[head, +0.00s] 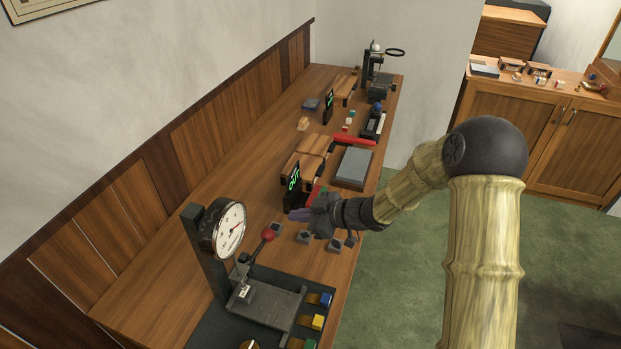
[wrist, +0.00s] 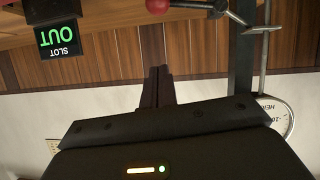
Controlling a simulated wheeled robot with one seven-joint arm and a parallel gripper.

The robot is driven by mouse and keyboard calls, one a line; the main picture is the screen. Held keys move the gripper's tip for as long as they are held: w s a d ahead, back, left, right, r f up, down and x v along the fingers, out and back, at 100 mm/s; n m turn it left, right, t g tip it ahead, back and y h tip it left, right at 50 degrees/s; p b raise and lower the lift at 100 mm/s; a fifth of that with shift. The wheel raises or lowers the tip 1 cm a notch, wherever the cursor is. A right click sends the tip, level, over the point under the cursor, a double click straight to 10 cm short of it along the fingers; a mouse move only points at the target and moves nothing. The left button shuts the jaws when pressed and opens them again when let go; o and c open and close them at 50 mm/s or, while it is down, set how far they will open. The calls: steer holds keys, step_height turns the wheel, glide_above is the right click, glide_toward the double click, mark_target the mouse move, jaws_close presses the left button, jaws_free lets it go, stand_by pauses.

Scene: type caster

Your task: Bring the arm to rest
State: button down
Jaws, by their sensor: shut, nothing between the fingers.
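My arm reaches in from the right of the head view over the long wooden bench (head: 150,290). My gripper (head: 298,214) hangs above the bench, between the dial gauge stand and the green-lettered sign. In the wrist view my gripper (wrist: 158,72) shows as two dark fingers close together with nothing between them. They point toward the bench's wood-panelled back, and the picture is upside down. What lies directly under my gripper in the head view is partly hidden by it.
A dial gauge (head: 229,230) on a dark stand and a red-knobbed lever (head: 268,234) stand near. The lit sign (head: 293,187) is close by; it reads SLOT OUT in the wrist view (wrist: 58,40). Small grey blocks (head: 304,237) lie near the front edge. Green floor (head: 400,280) is clear.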

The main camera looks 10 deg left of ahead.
steer(key=d+r+m+t+h, duration=0.15)
steer(key=d+m+h, duration=0.35)
steer(key=d, duration=0.5)
steer(key=d+r+m+t+h, duration=0.1)
steer(key=d+m+t+h, duration=0.3)
steer(key=d, duration=0.6)
steer(key=s+d+r+m+g+h, duration=0.1)
steer(key=s+d+m, duration=0.3)
steer(key=s, duration=0.4)
steer(key=s+d+m+g+h, duration=0.2)
steer(key=s+d+m+g, duration=0.2)
steer(key=s, duration=0.5)
steer(key=shift+s+d+r+g+h, duration=0.3)
steer(key=shift+d+r+g+h, duration=0.05)
steer(key=shift+d+r+h, duration=0.1)
